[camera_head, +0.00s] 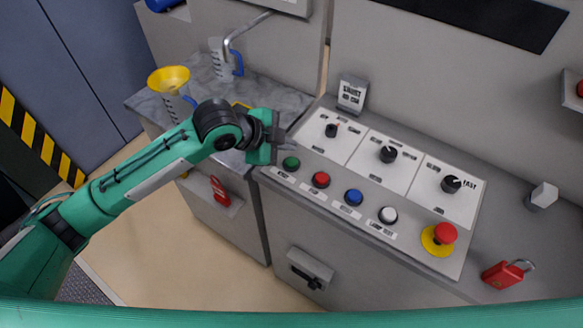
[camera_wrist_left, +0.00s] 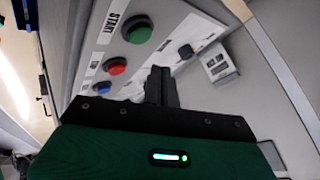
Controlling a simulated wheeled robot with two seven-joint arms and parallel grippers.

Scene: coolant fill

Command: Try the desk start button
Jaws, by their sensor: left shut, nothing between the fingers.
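The green start button (camera_head: 291,163) sits at the left end of the button row on the desk's sloped panel (camera_head: 330,205). In the left wrist view the green button (camera_wrist_left: 137,29) shows beside the label START. My left gripper (camera_head: 276,138) is shut and empty, just left of and above the green button in the head view. In the left wrist view its closed fingers (camera_wrist_left: 160,84) are apart from the button, below and to the right of it. Whether the fingertips touch the panel cannot be told. My right gripper is in neither view.
Beside it are a red button (camera_head: 320,180), a blue button (camera_head: 353,197), a white button (camera_head: 388,215) and a red emergency stop (camera_head: 445,233). Dark knobs (camera_head: 388,154) line the panel above. A yellow funnel (camera_head: 169,79) and a jug (camera_head: 222,62) stand left. A red padlock (camera_head: 507,274) lies right.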

